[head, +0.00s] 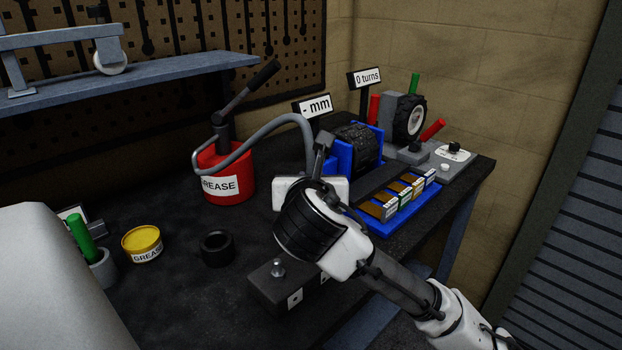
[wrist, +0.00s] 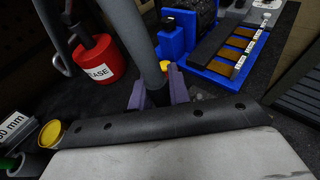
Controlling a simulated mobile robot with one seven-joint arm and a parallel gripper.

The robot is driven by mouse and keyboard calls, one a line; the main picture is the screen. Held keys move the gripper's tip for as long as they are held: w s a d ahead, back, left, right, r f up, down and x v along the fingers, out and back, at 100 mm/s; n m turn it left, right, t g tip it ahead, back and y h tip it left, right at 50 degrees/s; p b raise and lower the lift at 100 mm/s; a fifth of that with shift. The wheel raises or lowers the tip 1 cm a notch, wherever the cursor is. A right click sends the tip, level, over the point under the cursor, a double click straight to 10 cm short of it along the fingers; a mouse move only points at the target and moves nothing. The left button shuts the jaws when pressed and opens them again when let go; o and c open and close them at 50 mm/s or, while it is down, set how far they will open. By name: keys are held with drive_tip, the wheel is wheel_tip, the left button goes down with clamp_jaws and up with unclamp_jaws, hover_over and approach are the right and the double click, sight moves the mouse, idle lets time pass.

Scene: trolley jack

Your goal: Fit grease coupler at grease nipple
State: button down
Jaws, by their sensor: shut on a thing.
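My gripper (wrist: 159,92) is shut on the dark grease coupler (wrist: 157,97), with its purple fingers on both sides of it. A thick grey hose (wrist: 136,38) runs up from the coupler between the fingers. In the head view the hose (head: 268,132) arcs from the red grease pump (head: 228,190) to my gripper (head: 312,192), which is above the bench. My wrist hides the coupler's lower end there. A small metal stud, apparently the grease nipple (head: 278,267), stands on a dark block (head: 268,291) at the bench's front, below and left of my wrist, apart from the coupler.
A yellow grease tin (head: 142,244) and a black ring (head: 217,248) lie left of the block. A blue tray (head: 402,211) of labelled pieces and a blue stand with a black roller (head: 357,146) are behind right. A shelf (head: 150,75) overhangs the back left.

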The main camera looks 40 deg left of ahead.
drive_tip(key=shift+f+b, duration=1.3)
drive_tip(key=shift+f, duration=0.35)
drive_tip(key=c, duration=1.3)
unclamp_jaws()
drive_tip(key=shift+o, duration=0.2)
drive_tip(key=shift+s+d, duration=0.1)
drive_tip(key=b+v, duration=0.6)
drive_tip(key=v, duration=0.7)
drive_tip(key=shift+s+d+r, duration=0.2)
